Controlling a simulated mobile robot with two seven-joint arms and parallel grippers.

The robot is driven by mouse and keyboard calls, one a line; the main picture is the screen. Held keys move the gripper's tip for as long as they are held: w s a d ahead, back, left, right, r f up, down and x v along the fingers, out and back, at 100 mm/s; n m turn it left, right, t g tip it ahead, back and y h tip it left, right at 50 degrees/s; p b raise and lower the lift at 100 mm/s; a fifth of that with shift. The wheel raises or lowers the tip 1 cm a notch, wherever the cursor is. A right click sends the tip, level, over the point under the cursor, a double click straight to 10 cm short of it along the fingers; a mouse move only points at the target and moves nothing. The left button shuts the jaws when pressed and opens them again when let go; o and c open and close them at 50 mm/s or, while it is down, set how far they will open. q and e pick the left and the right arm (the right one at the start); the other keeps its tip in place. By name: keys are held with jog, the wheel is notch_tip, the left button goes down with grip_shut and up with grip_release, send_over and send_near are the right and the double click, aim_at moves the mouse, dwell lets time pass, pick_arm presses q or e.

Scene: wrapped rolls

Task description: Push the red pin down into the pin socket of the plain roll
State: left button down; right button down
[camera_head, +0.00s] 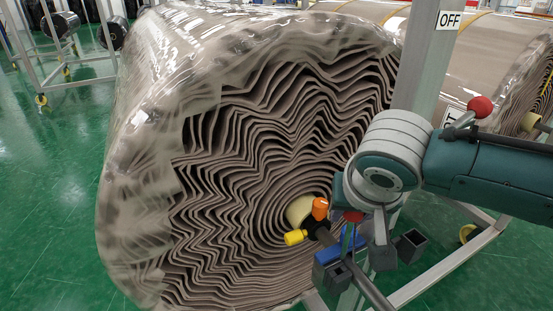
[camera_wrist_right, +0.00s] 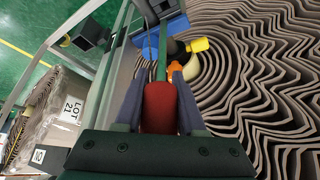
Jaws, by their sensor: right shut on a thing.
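The plain roll (camera_head: 265,150) fills the middle of the head view, wrapped in clear film, with its wavy layered end facing me. The red pin (camera_wrist_right: 160,108) is between the two fingers of my right gripper (camera_wrist_right: 158,85) in the right wrist view. A thin green shaft (camera_wrist_right: 162,50) runs on beyond the red part. In the head view a little red of the pin (camera_head: 353,216) shows under my right gripper (camera_head: 349,232). A blue block (camera_head: 333,256), seemingly the socket, stands just below on the bar at the roll's core. Whether the shaft is inside it is unclear.
An orange knob (camera_head: 320,208) and a yellow knob (camera_head: 295,237) sit close left of my gripper. A grey post (camera_head: 425,70) with an OFF sign rises behind it. Another roll (camera_head: 500,55) with a red ball knob (camera_head: 480,107) is at right. Green floor is open at left.

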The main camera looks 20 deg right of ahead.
aim_at(349, 225)
jog(key=shift+f+b, duration=0.7)
jog(key=shift+f, duration=0.6)
jog(key=shift+p, duration=0.3)
jog(key=shift+p, duration=0.5)
dwell(0.6)
jog(key=shift+f, duration=0.2)
jog(key=shift+f+b, duration=1.15)
jog(key=shift+r, duration=0.1)
jog(key=shift+r+p, duration=1)
jog(key=shift+p, duration=0.25)
